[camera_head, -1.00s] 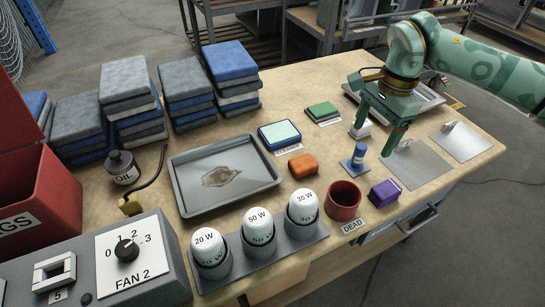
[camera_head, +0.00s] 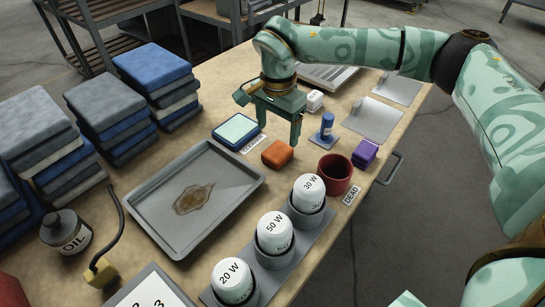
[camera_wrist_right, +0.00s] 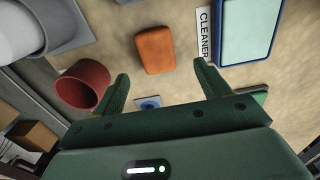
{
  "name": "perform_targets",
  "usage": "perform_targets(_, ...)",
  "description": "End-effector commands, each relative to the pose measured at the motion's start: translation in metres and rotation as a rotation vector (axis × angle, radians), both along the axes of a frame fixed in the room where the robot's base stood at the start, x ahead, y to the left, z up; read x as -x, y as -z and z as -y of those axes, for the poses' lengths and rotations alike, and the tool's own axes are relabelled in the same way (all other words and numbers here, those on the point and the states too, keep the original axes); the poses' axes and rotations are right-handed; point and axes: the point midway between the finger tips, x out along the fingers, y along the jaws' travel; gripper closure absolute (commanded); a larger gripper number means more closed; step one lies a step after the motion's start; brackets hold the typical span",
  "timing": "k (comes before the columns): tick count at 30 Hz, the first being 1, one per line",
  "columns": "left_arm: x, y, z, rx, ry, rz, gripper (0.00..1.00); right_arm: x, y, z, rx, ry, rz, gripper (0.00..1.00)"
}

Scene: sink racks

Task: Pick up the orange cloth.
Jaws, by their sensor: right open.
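The orange cloth (camera_head: 277,153) is a small folded block lying on the table, between the blue-edged pad with the CLEANER label and the dark red cup. It also shows in the right wrist view (camera_wrist_right: 155,50), just ahead of the fingertips and roughly between their lines. My right gripper (camera_head: 277,128) is above the table just behind the cloth. In the right wrist view its two fingers (camera_wrist_right: 161,70) are spread apart with nothing between them. The cloth appears untouched. My left gripper is not in view.
A grey tray (camera_head: 140,200) with a brown stain lies left of the cloth. The blue-edged pad (camera_head: 236,128), dark red cup (camera_head: 336,173), blue stamp-like object (camera_head: 326,127) and purple block (camera_head: 365,152) stand nearby. White bulbs (camera_head: 275,234) stand in front.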

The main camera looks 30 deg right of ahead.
Motion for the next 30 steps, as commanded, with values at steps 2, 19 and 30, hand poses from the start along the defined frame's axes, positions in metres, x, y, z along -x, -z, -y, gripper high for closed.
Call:
perform_targets(2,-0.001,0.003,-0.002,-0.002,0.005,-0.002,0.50,0.000,0.007,0.000,0.000,0.001,0.000,0.25)
perform_targets(19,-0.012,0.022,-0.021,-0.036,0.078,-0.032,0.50,0.004,0.058,-0.004,0.000,0.001,0.004,0.25)
perform_targets(30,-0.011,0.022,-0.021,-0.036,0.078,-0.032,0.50,0.004,0.057,-0.004,0.000,0.001,0.003,0.73)
